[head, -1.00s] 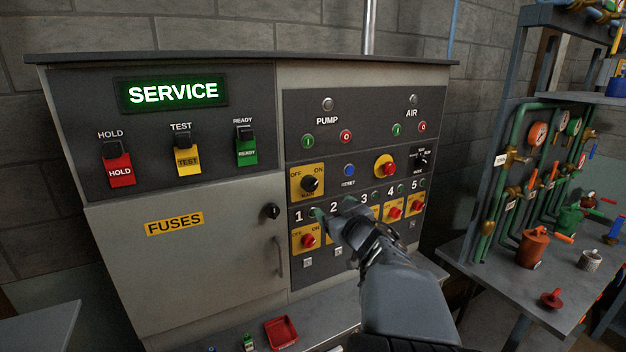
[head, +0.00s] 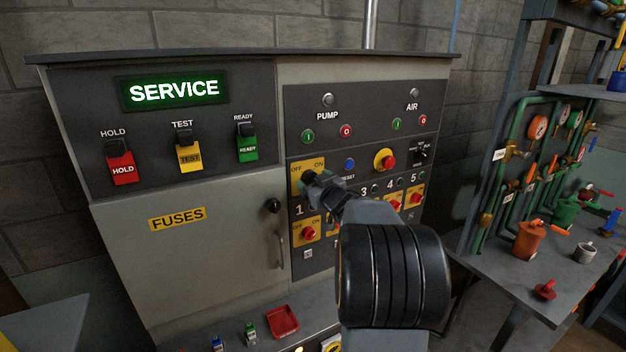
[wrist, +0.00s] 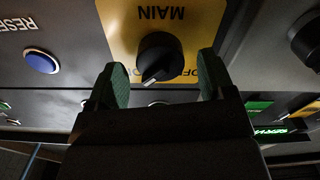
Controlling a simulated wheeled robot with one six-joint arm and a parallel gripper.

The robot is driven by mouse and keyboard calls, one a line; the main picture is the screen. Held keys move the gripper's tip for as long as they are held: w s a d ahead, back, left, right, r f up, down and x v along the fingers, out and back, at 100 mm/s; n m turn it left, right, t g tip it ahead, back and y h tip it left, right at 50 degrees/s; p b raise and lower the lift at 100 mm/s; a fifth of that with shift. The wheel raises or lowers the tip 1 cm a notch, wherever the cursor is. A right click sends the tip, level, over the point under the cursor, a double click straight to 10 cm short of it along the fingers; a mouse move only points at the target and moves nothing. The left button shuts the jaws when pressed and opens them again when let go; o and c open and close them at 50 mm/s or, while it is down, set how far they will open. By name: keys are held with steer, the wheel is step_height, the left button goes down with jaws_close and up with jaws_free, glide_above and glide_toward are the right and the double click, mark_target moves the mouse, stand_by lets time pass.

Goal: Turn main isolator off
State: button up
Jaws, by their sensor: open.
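The main isolator is a black rotary knob (wrist: 160,55) on a yellow plate (wrist: 115,35) marked MAIN, seen upside down in the wrist view. Its white pointer mark slants to the lower left there, toward the ON side. In the head view the yellow plate (head: 296,166) shows OFF at left and ON at right, and my gripper hides most of the knob. My gripper (wrist: 158,80) is open, its green-padded fingers on either side of the knob, with a gap on each side. In the head view my gripper (head: 318,184) is at the plate.
A blue reset button (head: 350,163) and a red-and-yellow emergency button (head: 385,160) sit to the right. Red numbered switches, such as one (head: 309,233), lie below. A fuse door (head: 190,260) with a handle is at left. A pipe bench (head: 530,270) stands at right.

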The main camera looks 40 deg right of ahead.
steer(key=shift+w, duration=0.5)
steer(key=shift+c, duration=0.2)
steer(key=c, duration=0.9)
